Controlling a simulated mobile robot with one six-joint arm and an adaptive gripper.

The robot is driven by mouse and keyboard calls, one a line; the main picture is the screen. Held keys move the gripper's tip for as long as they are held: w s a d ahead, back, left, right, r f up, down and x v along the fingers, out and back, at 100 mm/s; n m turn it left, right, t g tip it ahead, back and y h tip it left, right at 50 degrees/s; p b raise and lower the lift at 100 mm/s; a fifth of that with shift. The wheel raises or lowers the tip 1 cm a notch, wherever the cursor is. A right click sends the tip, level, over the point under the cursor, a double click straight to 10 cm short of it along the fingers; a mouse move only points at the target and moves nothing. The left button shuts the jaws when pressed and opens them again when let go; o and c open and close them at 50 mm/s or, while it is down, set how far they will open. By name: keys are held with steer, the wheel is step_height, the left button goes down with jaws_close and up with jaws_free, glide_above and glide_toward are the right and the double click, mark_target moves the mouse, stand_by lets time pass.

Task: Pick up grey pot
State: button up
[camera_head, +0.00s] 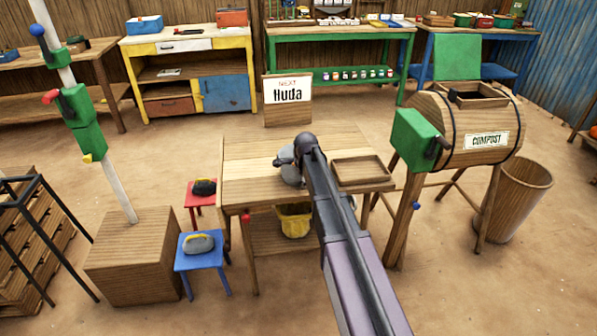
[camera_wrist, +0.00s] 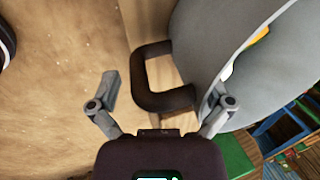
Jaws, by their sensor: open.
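The grey pot (camera_wrist: 215,50) fills the upper right of the wrist view, with a yellow patch near its right edge. Its dark loop handle (camera_wrist: 150,78) juts left between the spread fingers of my gripper (camera_wrist: 163,92). I cannot tell whether either finger touches the pot. In the head view the pot (camera_head: 291,176) shows as a small grey shape on the wooden table (camera_head: 250,188), mostly hidden by my arm. My gripper (camera_head: 283,160) is at the pot there, and its fingers are hard to make out.
A shallow wooden tray (camera_head: 361,172) lies on the table's right side. A compost drum (camera_head: 465,130) stands to the right. A red stool (camera_head: 200,197) and a blue stool (camera_head: 201,262) stand left.

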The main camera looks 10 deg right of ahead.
steer(key=c, duration=1.1)
steer(key=shift+r, duration=0.15)
steer(key=shift+r+p, duration=1.75)
steer(key=shift+p, duration=0.15)
steer(key=s+d, duration=0.3)
steer(key=s, duration=0.1)
steer(key=s+d+p, duration=0.1)
steer(key=s+d, duration=0.2)
steer(key=s, duration=0.1)
steer(key=s+d+r, duration=0.1)
steer(key=s+d, duration=0.2)
steer(key=s, duration=0.2)
steer(key=shift+d+r, duration=0.1)
steer(key=shift+d, duration=0.05)
steer(key=shift+r, duration=0.15)
step_height(320, 180, up, 8)
steer(key=p, duration=0.8)
steer(key=shift+f, duration=0.2)
